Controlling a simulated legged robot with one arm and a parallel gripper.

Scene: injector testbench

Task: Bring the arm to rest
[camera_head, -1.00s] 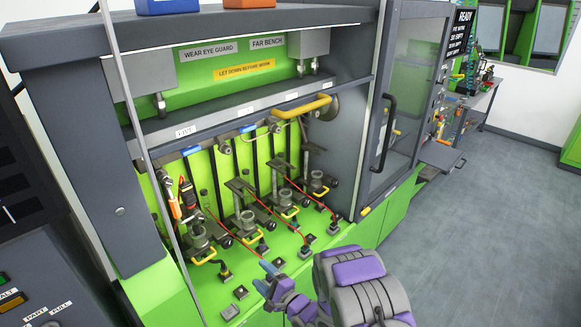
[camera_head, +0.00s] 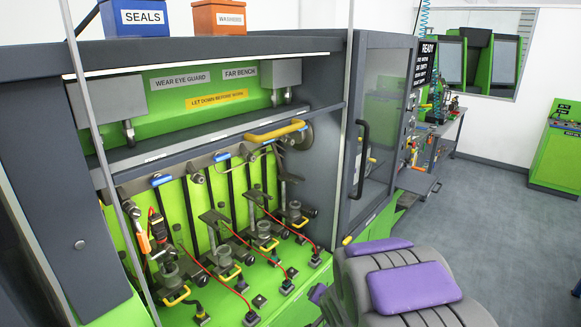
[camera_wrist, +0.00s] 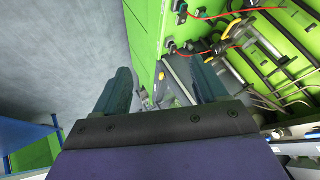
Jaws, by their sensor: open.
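My arm (camera_head: 410,285), grey with purple pads, is at the lower right of the head view, in front of the bench. My gripper (camera_wrist: 162,85) shows in the wrist view with its two dark fingers apart and nothing between them. In that view the fingers point past the bench's green side, with grey floor to the left. In the head view the gripper is almost wholly hidden behind the arm.
The green test bench (camera_head: 110,235) holds several injector stations with red leads. A yellow handle (camera_head: 275,131) and a glazed door (camera_head: 385,120) with a black handle are at its right. Blue (camera_head: 143,18) and orange (camera_head: 219,17) bins stand on top. Open floor (camera_head: 500,200) lies right.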

